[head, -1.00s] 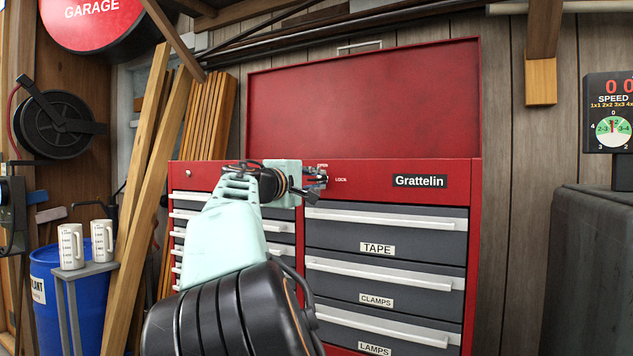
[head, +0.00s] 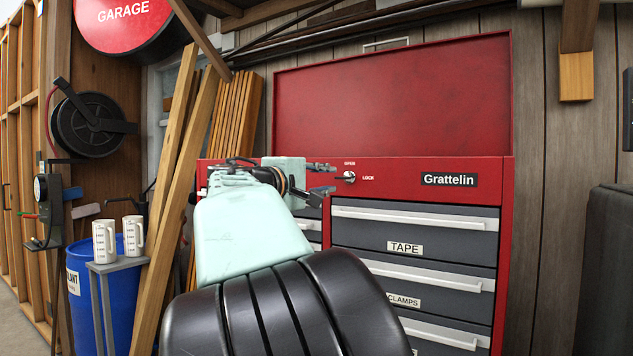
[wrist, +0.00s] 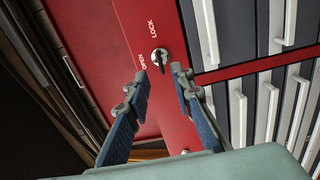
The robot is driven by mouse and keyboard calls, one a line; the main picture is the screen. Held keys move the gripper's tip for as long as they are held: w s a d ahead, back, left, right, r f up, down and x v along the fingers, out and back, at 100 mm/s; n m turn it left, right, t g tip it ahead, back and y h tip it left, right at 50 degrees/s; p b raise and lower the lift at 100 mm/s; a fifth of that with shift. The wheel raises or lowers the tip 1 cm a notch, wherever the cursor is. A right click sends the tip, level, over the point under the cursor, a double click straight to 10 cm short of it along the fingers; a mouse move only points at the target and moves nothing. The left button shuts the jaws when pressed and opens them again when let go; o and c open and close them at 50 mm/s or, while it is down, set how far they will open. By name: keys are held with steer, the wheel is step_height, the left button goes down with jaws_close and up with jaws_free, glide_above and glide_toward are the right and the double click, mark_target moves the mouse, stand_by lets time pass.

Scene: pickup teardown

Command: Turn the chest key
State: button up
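The chest key (head: 349,177) sits in a round silver lock on the red top panel of the tool chest (head: 400,172). OPEN is printed above it and LOCK to its right. In the wrist view the dark key (wrist: 160,58) stands just beyond the fingertips. My gripper (head: 331,179) is open and empty, a short way left of the key in the head view. Its two fingers (wrist: 160,75) are apart with a clear gap, and the key lines up with that gap without visible contact. Which mark the key points to is hard to tell.
The raised red lid (head: 390,100) stands behind the panel. Closed grey drawers with white handles (head: 412,219) lie below. Wooden planks (head: 180,190) lean at the left, near a blue barrel (head: 87,300) and two white mugs (head: 104,242). A dark grey box (head: 612,260) stands at right.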

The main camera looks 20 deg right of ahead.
steer(key=shift+v, duration=1.7)
steer(key=s+d+f+m+g+y, duration=0.2)
steer(key=s+d+f+y, duration=0.3)
steer(key=f, duration=0.6)
steer(key=s+f+m+g+y, duration=0.1)
steer(key=s+f+g+y, duration=0.1)
steer(key=s+f, duration=0.6)
steer(key=s+a+f+m+g+y, duration=0.15)
steer(key=s+a+f+y, duration=0.25)
steer(key=s+a+f, duration=0.6)
steer(key=s+a+f+m+y, duration=0.3)
steer(key=s+a+f, duration=0.4)
steer(key=s, duration=0.4)
step_height(320, 180, up, 26)
steer(key=p, duration=2.7)
steer(key=shift+d+f, duration=0.2)
steer(key=shift+d, duration=0.3)
steer(key=shift+w, duration=0.15)
